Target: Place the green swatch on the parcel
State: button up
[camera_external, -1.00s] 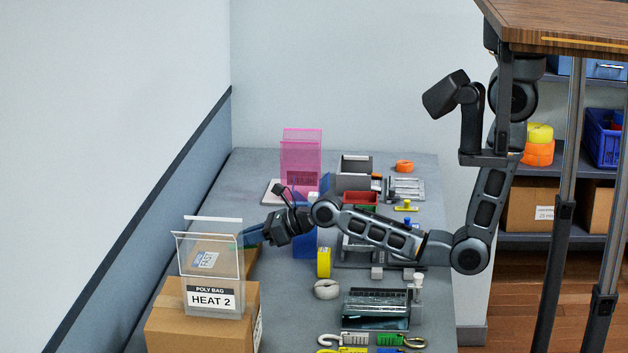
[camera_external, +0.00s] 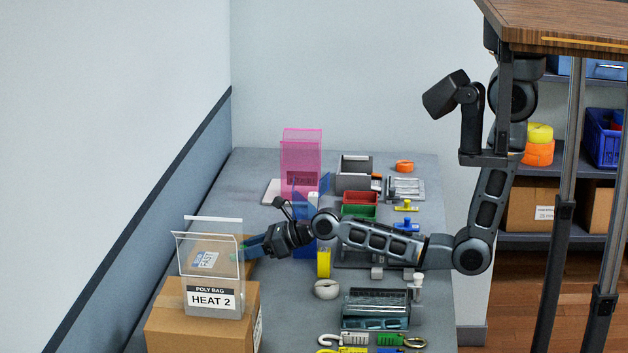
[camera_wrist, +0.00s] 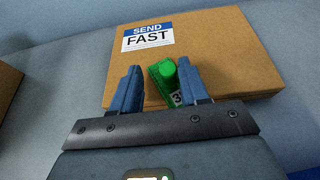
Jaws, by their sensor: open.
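The green swatch (camera_wrist: 165,80) shows in the wrist view between my two blue fingertips. It has a rounded bright green end and a small white label with a digit. Its far end overlaps the near edge of the brown parcel (camera_wrist: 225,60); I cannot tell how much of it rests there. The parcel bears a blue and white "SEND FAST" label (camera_wrist: 148,36). My gripper (camera_wrist: 169,85) is open, with a finger on each side of the swatch. In the external view my gripper (camera_external: 252,246) is at the parcel's right side, and the parcel (camera_external: 226,243) is partly behind a clear holder.
A clear "HEAT 2" poly bag holder (camera_external: 212,299) stands on a larger cardboard box (camera_external: 175,325) in front of the parcel.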

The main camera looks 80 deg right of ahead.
jog(key=shift+s+r, duration=0.15)
jog(key=v, duration=1.1)
jog(key=shift+s+r, duration=0.2)
jog(key=shift+s, duration=0.15)
